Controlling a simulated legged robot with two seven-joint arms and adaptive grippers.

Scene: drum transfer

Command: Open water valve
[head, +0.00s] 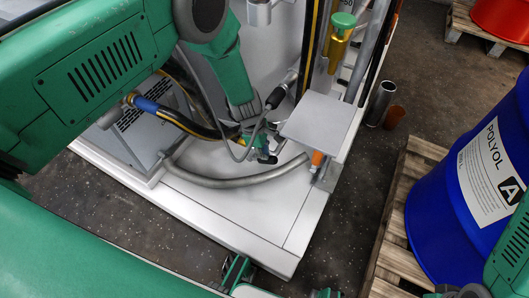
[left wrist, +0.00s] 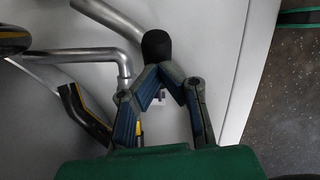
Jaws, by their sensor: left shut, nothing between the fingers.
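My left gripper (head: 262,152) reaches down over the white base of the machine, among hoses and pipes. In the left wrist view its two fingers (left wrist: 164,68) come together at the tips, with nothing visible between them. A rounded black end piece (left wrist: 158,45) lies right at the fingertips; I cannot tell whether they touch it. A metal pipe (left wrist: 112,18) runs up to this piece. I cannot make out for sure which part is the water valve; my gripper and wrist hide part of this area.
A curved grey pipe (head: 235,181) crosses the white base (head: 235,215). A square grey plate (head: 316,118) and a green-capped brass fitting (head: 338,40) stand to the right. A blue drum (head: 440,225) stands on a wooden pallet (head: 395,220). Dark floor lies between.

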